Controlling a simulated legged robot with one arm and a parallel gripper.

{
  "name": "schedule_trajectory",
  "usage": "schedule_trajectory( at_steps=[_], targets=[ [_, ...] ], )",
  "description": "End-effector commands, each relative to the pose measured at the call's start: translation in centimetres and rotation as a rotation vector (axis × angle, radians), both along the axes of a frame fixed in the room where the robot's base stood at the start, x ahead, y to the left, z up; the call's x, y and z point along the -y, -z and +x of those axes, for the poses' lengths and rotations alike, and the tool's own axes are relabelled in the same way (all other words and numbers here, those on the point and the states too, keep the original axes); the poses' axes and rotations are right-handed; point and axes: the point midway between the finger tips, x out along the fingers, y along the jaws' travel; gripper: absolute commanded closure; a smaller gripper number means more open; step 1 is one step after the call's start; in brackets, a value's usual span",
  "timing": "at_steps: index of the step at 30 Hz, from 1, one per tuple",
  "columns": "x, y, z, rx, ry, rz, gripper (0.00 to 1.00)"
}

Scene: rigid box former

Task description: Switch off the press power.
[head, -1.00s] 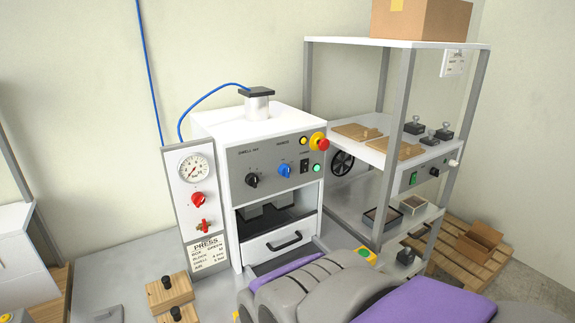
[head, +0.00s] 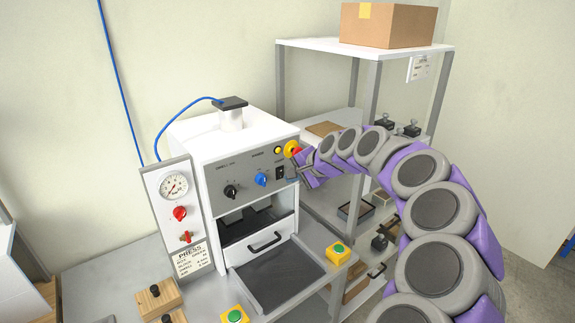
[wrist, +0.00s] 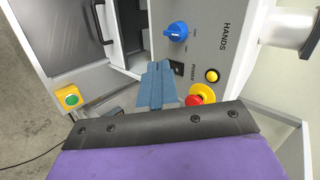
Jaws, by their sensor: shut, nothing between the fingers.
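The white press (head: 225,140) stands on the bench with its grey control panel facing me. Its small black power switch (head: 281,172) sits right of the blue knob (head: 262,179), and shows in the wrist view (wrist: 178,69) beside the label POWER. I cannot tell the switch's position. My gripper (head: 293,177) is at the panel's right edge, just right of the switch. In the wrist view its blue-grey fingers (wrist: 155,68) are together and empty, with their tips close beside the switch. I cannot tell whether they touch the panel. The panel's green lamp is hidden in both views.
A red emergency stop on a yellow base (head: 292,148) is just above my gripper, close to the fingers in the wrist view (wrist: 194,100). A yellow button (head: 277,151) is beside it. A dark tray (head: 275,277) lies below. A shelf rack (head: 365,47) stands behind right.

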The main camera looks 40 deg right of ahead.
Motion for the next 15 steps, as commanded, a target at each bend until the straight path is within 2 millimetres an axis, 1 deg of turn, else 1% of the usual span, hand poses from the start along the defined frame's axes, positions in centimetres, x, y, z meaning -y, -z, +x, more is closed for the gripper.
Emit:
schedule_trajectory(
  at_steps=[1,3,6,9,15],
  targets=[
    [2.2,0.0,-0.2,0.009,0.055,0.02,1.0],
    [4.2,0.3,-0.4,0.017,0.11,0.038,1.0],
    [5.9,0.5,-0.7,0.026,0.158,0.051,1.0],
    [6.4,0.6,-0.8,0.03,0.174,0.053,1.0],
    [6.4,0.6,-0.8,0.03,0.171,0.053,1.0]
  ],
)
